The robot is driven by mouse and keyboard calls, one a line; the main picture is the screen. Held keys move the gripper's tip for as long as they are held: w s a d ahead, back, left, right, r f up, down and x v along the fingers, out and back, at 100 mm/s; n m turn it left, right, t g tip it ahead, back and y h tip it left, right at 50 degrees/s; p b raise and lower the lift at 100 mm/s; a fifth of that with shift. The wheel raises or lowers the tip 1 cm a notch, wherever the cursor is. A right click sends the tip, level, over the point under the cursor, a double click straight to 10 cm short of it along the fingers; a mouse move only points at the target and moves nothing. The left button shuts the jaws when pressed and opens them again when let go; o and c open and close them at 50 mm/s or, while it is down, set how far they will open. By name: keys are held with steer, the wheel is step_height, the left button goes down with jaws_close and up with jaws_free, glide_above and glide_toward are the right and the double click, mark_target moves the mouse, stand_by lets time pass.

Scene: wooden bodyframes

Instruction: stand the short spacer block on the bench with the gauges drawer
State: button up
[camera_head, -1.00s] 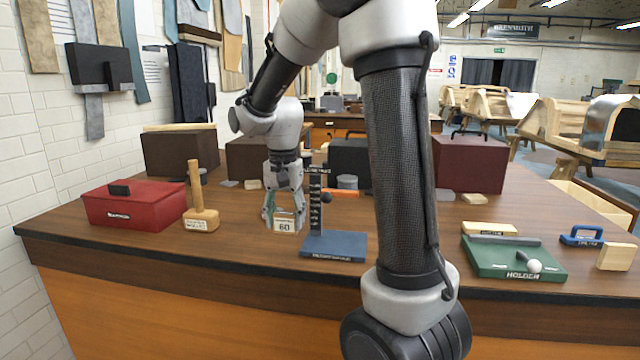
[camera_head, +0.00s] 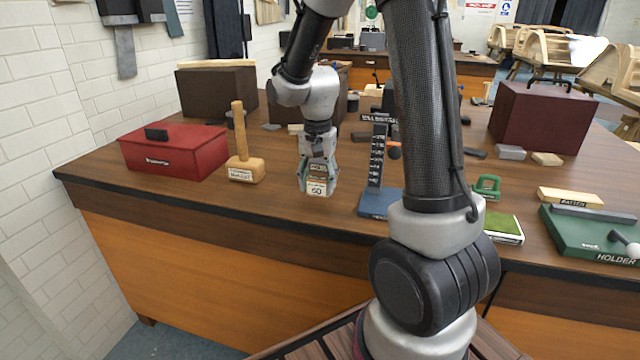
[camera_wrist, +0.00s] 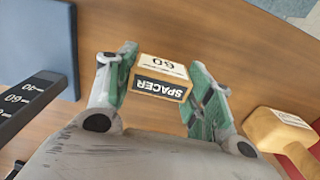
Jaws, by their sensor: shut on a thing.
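The short spacer block (camera_head: 317,189) is a light wooden block with a white number label. In the wrist view the block (camera_wrist: 160,89) shows a black "SPACER" label and a number that looks like 60. My gripper (camera_head: 317,176) is shut on it, with one green-padded finger on each side. The block is low over the near bench (camera_head: 290,225), left of the blue stand; I cannot tell whether it touches the top. No gauges label is readable on the orange bench front. Another bench (camera_head: 465,68) with orange fronts stands at the back.
A wooden mallet (camera_head: 245,168) and a red box (camera_head: 175,153) stand left of my gripper. A blue-based height stand (camera_head: 376,203) is close on its right. Green items and a holder (camera_head: 590,230) lie further right. Dark boxes (camera_head: 218,92) stand behind.

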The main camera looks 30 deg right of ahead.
mark_target(318, 178)
steer(key=shift+f, duration=0.75)
steer(key=o, duration=1)
steer(key=shift+f, duration=0.15)
step_height(318, 178, up, 12)
steer(key=shift+r, duration=0.1)
steer(key=s+r+n+t, duration=0.1)
steer(key=s+r+n, duration=0.1)
steer(key=s, duration=0.5)
steer(key=s+d+r+n+t, duration=0.1)
steer(key=s+n+t, duration=0.1)
steer(key=s+n, duration=0.2)
steer(key=s+r+n+t, duration=0.1)
steer(key=s+r+n, duration=0.1)
steer(key=s, duration=0.8)
steer(key=shift+s+d+r+n, duration=0.1)
steer(key=shift+d+r+n, duration=0.2)
steer(key=shift+n, duration=0.2)
